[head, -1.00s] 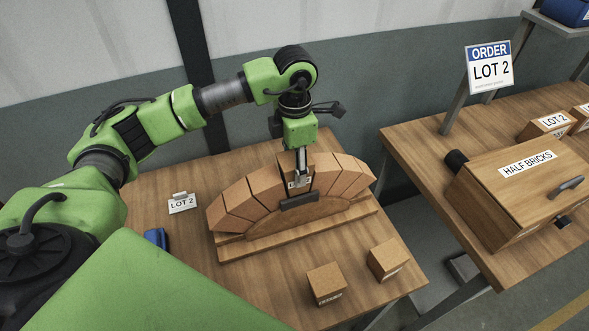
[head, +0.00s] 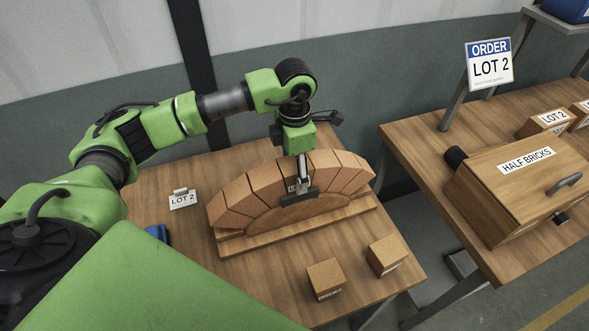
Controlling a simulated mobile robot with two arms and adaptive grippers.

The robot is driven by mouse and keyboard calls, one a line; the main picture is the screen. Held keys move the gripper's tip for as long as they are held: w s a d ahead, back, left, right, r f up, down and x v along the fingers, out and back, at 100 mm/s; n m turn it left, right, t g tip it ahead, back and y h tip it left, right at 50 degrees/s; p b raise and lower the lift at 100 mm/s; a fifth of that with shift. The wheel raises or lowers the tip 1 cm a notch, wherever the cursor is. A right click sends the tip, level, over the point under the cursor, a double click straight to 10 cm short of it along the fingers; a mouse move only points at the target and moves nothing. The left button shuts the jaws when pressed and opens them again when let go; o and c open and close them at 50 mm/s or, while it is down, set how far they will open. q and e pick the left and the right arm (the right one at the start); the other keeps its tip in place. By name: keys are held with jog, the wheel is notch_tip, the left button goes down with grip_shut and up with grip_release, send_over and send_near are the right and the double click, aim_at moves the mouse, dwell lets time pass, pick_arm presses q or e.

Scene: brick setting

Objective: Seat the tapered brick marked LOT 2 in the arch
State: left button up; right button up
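The brick arch (head: 238,200) stands on a wooden base on the left table, over a curved wooden form (head: 265,222). A tapered brick (head: 292,185) with a white label sits in the gap at the top of the arch, about level with its neighbours. The label is partly hidden by my gripper, so its full text cannot be read. My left gripper (head: 299,194) points down at the crown, its dark finger pad across the brick's front face. It appears shut on this brick; the rear finger is hidden. My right gripper is not in view.
Two loose bricks (head: 326,279) (head: 387,256) lie at the table's front. A LOT 2 card (head: 183,199) and a blue object (head: 158,233) are at left. The right table holds a HALF BRICKS box (head: 500,200), LOT 2 bricks (head: 545,124) and an ORDER LOT 2 sign (head: 489,65).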

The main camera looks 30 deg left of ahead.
pick_arm(q)
jog(key=shift+r, duration=0.3)
notch_tip(320, 180, up, 11)
jog(key=b, duration=0.4)
jog(key=shift+r, duration=0.4)
